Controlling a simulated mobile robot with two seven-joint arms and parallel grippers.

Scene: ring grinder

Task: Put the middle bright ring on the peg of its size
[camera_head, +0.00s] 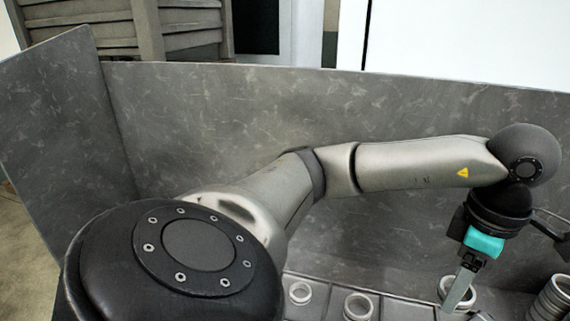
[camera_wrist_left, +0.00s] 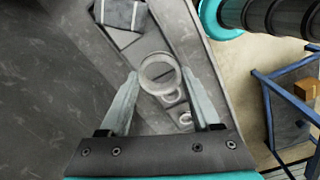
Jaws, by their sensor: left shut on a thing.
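My left gripper (camera_head: 457,306) points down at the lower right of the head view and is shut on a bright ring (camera_head: 470,295). In the left wrist view the ring (camera_wrist_left: 160,88) sits between the two fingertips (camera_wrist_left: 160,73), touching or nearly touching both. Two other bright rings, one at the left (camera_head: 300,293) and one nearer the middle (camera_head: 358,307), lie in a row on grey plates. They show small beyond the held ring in the wrist view. I cannot tell how high the held ring is. No bare peg is clear. My right gripper is not in view.
A stack of grey rings (camera_head: 552,300) stands at the right edge of the head view, close to my gripper. Grey panels (camera_head: 240,120) close off the back and left. A blue-framed rack (camera_wrist_left: 290,105) stands off the table in the wrist view.

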